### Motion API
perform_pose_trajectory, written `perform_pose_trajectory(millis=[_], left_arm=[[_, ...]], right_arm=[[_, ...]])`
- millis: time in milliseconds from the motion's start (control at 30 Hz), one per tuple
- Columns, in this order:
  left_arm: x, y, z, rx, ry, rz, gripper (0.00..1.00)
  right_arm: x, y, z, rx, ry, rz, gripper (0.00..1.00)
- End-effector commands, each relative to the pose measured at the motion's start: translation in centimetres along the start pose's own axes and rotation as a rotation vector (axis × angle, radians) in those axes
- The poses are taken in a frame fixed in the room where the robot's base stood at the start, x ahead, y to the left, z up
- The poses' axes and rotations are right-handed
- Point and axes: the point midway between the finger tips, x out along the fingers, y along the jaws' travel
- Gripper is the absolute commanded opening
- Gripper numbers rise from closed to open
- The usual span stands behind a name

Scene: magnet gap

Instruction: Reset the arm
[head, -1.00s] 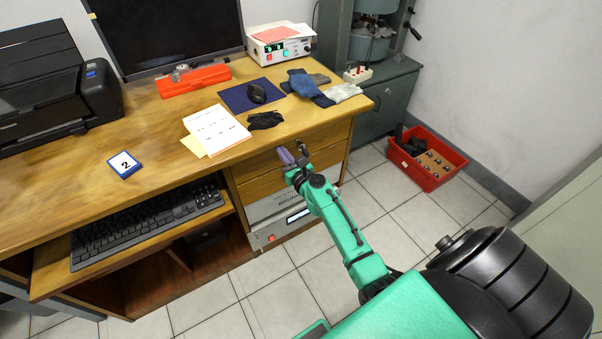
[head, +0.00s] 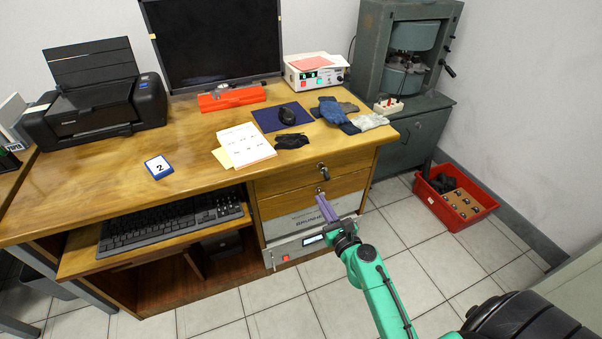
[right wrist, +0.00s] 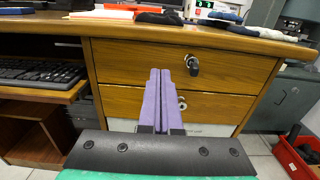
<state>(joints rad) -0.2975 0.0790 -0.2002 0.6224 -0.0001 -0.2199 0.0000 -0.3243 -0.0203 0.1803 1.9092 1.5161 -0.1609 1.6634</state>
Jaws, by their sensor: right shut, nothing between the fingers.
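My right arm is green, and its right gripper (head: 326,209) has purple fingers. The gripper is shut and empty, in front of the desk's drawers. In the right wrist view the two purple fingers (right wrist: 158,98) lie side by side, pointing at the drawer fronts. The upper drawer (right wrist: 185,65) and the lower drawer (right wrist: 200,107) look closed. A dark lock or handle (right wrist: 192,64) sits on the upper drawer, and the fingertips appear just left of it. My left gripper is not in view.
The wooden desk (head: 200,130) holds a printer, monitor, papers, gloves and a mouse. A red bin (head: 455,197) stands on the floor at right, beside a grey-green machine cabinet (head: 412,135). Tiled floor (head: 405,232) is open in front of the drawers.

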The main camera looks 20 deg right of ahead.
Motion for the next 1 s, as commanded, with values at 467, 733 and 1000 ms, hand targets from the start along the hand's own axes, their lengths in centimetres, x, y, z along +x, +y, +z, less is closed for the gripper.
perform_pose_trajectory(millis=[467,733,1000], left_arm=[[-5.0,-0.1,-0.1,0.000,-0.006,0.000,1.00],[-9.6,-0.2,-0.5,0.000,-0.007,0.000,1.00],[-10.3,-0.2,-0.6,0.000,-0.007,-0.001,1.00]], right_arm=[[-9.7,3.2,-18.2,-1.112,0.444,0.456,0.00],[-31.3,1.5,-29.2,-2.237,0.204,1.682,0.00],[-39.5,-0.8,-30.6,2.179,0.250,-1.996,0.00]])
